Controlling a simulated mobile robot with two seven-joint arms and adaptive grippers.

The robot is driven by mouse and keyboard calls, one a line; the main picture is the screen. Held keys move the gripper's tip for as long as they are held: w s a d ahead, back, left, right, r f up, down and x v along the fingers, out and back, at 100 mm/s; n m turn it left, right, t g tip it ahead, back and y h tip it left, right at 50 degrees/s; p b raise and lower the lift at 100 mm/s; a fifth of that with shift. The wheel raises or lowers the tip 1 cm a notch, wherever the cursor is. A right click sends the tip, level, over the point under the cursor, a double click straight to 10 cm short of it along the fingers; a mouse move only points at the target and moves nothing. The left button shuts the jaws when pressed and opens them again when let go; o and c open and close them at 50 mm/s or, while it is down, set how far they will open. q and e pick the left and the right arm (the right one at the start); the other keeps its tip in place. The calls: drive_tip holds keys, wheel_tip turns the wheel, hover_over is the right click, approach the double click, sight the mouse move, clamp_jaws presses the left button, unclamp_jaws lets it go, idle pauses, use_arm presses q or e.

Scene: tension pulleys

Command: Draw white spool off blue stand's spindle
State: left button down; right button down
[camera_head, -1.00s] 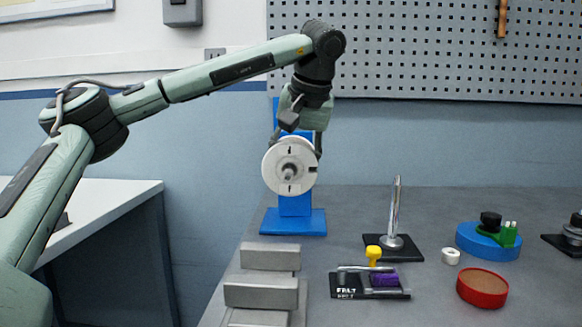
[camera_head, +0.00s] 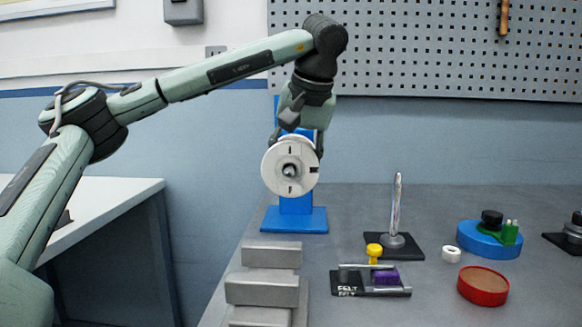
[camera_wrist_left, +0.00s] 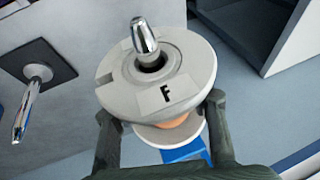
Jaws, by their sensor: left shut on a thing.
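The white spool (camera_head: 278,163) faces the head camera, in front of the blue stand (camera_head: 296,217). My left gripper (camera_head: 296,147) reaches down from above and is shut on the spool, with a finger at each side. In the left wrist view the spool's front flange (camera_wrist_left: 190,65) carries an F label, and orange winding shows behind it. The fingers of the left gripper (camera_wrist_left: 160,108) lie on both sides of it. The metal spindle (camera_wrist_left: 144,38) still passes through the spool's hole, and its tip sticks out in front. My right gripper is not in view.
Grey blocks (camera_head: 262,290) lie stepped in front of the stand. To the right are a metal post on a black base (camera_head: 396,241), a felt holder (camera_head: 370,291), a red round pad (camera_head: 483,287) and a blue disc (camera_head: 487,243). A pegboard (camera_head: 430,50) hangs behind.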

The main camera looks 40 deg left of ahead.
sight(288, 175)
use_arm(q)
drive_tip(key=shift+r, duration=0.1)
drive_tip(key=shift+s+p, duration=0.1)
drive_tip(key=shift+p, duration=0.2)
drive_tip(key=shift+s+d+p, duration=0.5)
drive_tip(key=shift+s, duration=0.15)
drive_tip(key=shift+s+d, duration=0.45)
drive_tip(key=shift+s, duration=0.35)
drive_tip(key=shift+s+d, duration=0.1)
drive_tip(key=shift+s+d, duration=0.4)
drive_tip(key=shift+s, duration=0.3)
drive_tip(key=shift+s+d, duration=0.4)
drive_tip(key=shift+s, duration=0.25)
drive_tip(key=shift+s, duration=0.1)
drive_tip(key=shift+s+d, duration=0.5)
drive_tip(key=shift+s, duration=0.2)
drive_tip(key=shift+s+d, duration=0.45)
drive_tip(key=shift+s, duration=0.25)
